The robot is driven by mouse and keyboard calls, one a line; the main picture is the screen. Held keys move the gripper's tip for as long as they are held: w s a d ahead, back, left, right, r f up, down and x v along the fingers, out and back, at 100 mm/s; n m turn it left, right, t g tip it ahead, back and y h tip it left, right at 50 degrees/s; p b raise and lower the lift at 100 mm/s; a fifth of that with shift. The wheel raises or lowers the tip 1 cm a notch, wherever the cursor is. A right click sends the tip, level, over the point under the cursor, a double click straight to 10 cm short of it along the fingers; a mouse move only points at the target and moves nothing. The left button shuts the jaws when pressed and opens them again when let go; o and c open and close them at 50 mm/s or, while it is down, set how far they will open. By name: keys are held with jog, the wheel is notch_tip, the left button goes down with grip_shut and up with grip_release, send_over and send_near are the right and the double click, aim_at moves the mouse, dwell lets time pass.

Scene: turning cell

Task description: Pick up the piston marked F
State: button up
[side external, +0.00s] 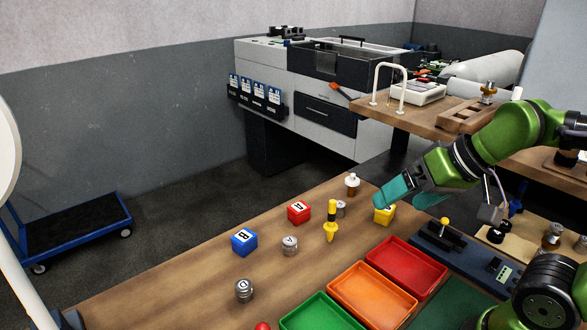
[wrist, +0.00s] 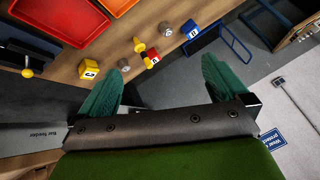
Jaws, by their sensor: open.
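Several grey metal pistons stand on the wooden bench. In the side view one piston (side external: 290,246) is in the middle, one (side external: 244,291) is nearer the front, and one (side external: 341,209) is partly hidden behind a yellow tool. Their tops carry letters, but I cannot surely read which one is F. The wrist view shows two of them, one near the yellow cube (wrist: 123,64) and one farther off (wrist: 165,29). My gripper (side external: 402,200) is open and empty, its teal fingers apart, near the yellow cube. In the wrist view nothing is between the fingers (wrist: 160,78).
Lettered cubes stand near the pistons: red (side external: 299,212), blue (side external: 244,242) and yellow (side external: 385,215). The yellow tool (side external: 331,222) stands among them. Red (side external: 437,273), orange (side external: 406,305) and green (side external: 290,322) trays lie on the right. Bare bench lies to the left.

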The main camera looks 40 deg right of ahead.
jog(key=shift+c, duration=0.3)
jog(key=c, duration=0.5)
jog(key=shift+c, duration=0.2)
jog(key=m+g+h, duration=0.1)
jog(key=g+h, duration=0.2)
jog(key=h, duration=0.1)
send_near(340, 204)
jog(key=x, duration=1)
jog(key=shift+w+d+f, duration=0.1)
jog(key=shift+w+f, duration=0.05)
jog(key=shift+f, duration=0.05)
